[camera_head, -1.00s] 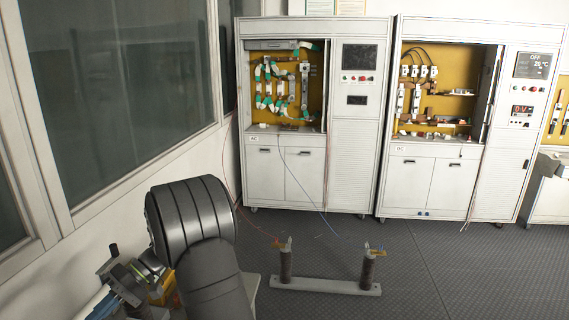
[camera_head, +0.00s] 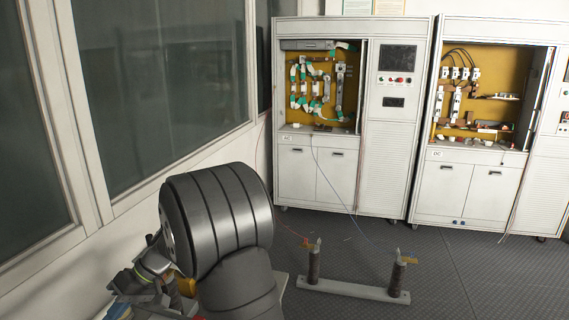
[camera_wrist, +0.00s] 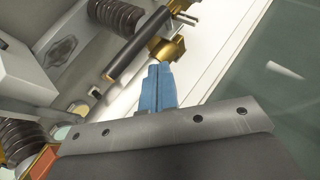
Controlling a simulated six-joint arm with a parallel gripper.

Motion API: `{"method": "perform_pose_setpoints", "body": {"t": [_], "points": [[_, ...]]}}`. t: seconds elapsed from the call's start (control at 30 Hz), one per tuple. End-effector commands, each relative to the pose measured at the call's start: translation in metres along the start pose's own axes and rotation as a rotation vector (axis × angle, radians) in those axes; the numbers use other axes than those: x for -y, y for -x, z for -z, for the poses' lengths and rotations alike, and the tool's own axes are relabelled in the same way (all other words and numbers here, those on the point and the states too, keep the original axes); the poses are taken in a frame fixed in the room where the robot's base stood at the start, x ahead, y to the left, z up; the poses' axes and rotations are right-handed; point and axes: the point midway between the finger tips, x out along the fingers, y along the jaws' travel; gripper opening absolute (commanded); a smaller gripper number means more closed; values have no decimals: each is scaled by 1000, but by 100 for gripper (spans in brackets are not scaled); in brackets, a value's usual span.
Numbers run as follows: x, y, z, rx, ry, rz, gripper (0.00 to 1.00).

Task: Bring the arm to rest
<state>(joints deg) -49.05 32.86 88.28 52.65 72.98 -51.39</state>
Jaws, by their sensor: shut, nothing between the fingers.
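My gripper (camera_wrist: 158,72) shows in the wrist view with its two blue fingers together and nothing between them. Beyond the fingertips is a dark rod with brass-coloured ends (camera_wrist: 138,45); I cannot tell whether the fingers touch it. In the head view my dark ribbed arm stands at the lower left. The gripper itself cannot be made out there.
Two white test cabinets (camera_head: 385,150) (camera_head: 470,190) with open wiring bays stand at the back. A low bar (camera_head: 350,290) with two posts is on the floor to the right of my arm. A windowed wall (camera_head: 150,90) is at left. Coiled parts (camera_wrist: 118,14) show in the wrist view.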

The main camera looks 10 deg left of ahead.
Motion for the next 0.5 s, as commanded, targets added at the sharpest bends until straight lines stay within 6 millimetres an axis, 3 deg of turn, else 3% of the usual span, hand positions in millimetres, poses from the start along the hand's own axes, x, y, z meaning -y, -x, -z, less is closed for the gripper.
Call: {"method": "perform_pose_setpoints", "body": {"t": [0.5], "points": [[45, 0, -1, -8, 165, -307, 0]]}}
